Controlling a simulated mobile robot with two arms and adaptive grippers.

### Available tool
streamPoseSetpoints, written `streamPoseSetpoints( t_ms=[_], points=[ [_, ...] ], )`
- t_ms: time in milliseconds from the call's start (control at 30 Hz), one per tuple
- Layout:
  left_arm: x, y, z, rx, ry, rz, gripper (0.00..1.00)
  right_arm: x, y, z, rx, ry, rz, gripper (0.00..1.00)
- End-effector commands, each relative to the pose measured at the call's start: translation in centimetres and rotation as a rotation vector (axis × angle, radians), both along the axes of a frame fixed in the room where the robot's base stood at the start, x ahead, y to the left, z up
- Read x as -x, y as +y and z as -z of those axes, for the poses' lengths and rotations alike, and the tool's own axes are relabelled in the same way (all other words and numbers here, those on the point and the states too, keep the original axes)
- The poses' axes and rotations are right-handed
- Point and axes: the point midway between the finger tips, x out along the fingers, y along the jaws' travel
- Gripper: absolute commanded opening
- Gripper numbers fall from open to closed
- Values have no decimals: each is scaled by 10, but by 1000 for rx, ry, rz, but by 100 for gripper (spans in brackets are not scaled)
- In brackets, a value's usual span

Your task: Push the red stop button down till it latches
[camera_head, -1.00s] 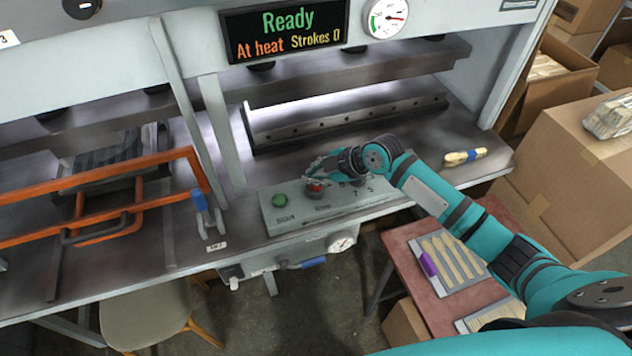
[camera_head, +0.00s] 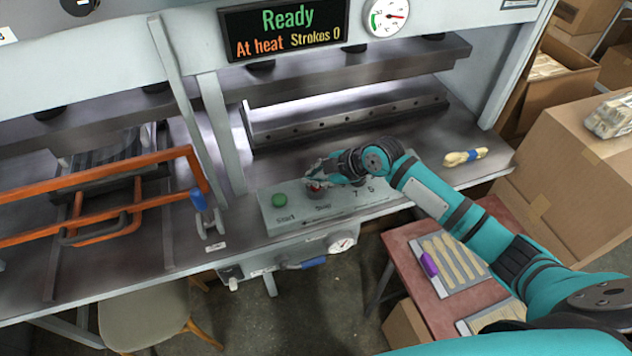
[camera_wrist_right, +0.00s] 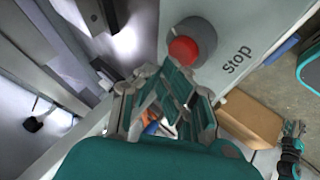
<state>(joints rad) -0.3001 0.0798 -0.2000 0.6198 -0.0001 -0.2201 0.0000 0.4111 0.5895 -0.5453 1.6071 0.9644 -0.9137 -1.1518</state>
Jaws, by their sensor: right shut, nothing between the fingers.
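The red stop button (camera_wrist_right: 184,50) sits in a round dark grey collar (camera_wrist_right: 196,42) next to the word "stop" on the light grey control panel. In the head view the button (camera_head: 315,187) is mostly covered by my right gripper. My right gripper (camera_head: 312,182) is shut and empty. It is at the button in the head view; in the wrist view its fingers (camera_wrist_right: 175,85) end close beside the button's lower edge. I cannot tell whether they touch. The button looks raised above its collar.
A green start button (camera_head: 279,201) is left of the stop button on the panel (camera_head: 300,214). A blue-handled lever (camera_head: 199,200) and an orange frame (camera_head: 100,195) stand further left. The press opening is behind; a tied bundle (camera_head: 465,156) lies right.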

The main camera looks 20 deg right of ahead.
Motion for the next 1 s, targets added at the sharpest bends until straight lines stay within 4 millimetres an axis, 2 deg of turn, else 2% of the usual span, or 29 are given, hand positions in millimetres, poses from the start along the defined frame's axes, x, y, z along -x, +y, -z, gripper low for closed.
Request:
streamPoseSetpoints(
  t_ms=[1000],
  points=[
    [0, 0, 11, 0, -1, 0, 40, 0, 0, 14, 1, 1, 0, 0]
  ],
)
